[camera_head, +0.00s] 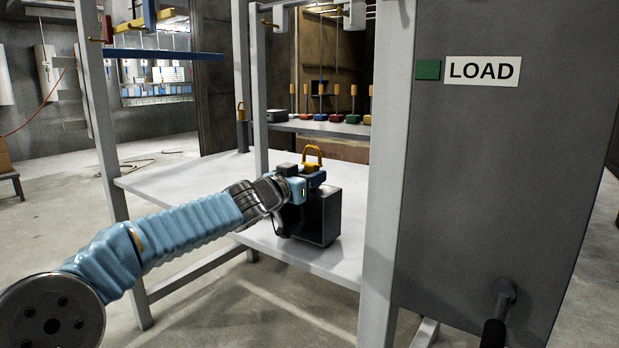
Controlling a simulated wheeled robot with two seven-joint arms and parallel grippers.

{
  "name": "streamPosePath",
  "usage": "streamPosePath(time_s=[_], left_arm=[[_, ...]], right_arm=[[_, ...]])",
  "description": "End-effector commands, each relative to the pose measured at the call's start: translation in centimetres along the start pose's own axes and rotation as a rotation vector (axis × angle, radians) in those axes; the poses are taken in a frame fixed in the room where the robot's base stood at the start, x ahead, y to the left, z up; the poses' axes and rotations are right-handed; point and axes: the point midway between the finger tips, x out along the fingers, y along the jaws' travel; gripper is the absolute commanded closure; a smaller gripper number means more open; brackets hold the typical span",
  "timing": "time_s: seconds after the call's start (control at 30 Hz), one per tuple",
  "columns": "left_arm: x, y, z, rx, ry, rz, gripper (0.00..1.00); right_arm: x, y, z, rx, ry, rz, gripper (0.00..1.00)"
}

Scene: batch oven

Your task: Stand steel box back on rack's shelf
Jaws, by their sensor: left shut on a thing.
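The steel box (323,216) is a dark, upright box with a yellow loop handle (313,155) above it. It is at the lower pale shelf (180,181) of the rack, near the shelf's right part. My left gripper (300,186) reaches in from the left and is shut on the steel box near its top. The fingertips are partly hidden against the dark box. I cannot tell whether the box's base touches the shelf. My right gripper is not in view.
A grey panel with a LOAD sign (482,70) fills the right, with a dark handle (497,318) below. Several coloured, wooden-handled items stand on a shelf (290,125) behind. The lower shelf's left is bare.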

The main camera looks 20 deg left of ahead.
Motion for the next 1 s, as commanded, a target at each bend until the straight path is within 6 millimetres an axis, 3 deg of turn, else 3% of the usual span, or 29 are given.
streamPosePath(time_s=[0.73, 0.77, 0.93, 1.0], left_arm=[[0.0, 0.1, 0.9, 0.001, 0.003, 0.001, 1.0], [0.0, 0.1, 0.8, 0.001, 0.003, 0.001, 0.59], [0.0, 0.0, 0.9, 0.001, 0.002, 0.001, 0.34], [0.0, 0.0, 0.9, 0.0, 0.001, 0.001, 0.34]], right_arm=[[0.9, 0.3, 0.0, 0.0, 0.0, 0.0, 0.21], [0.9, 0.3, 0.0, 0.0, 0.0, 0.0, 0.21], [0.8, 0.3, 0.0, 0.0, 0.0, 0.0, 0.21], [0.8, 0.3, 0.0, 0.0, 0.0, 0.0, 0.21]])
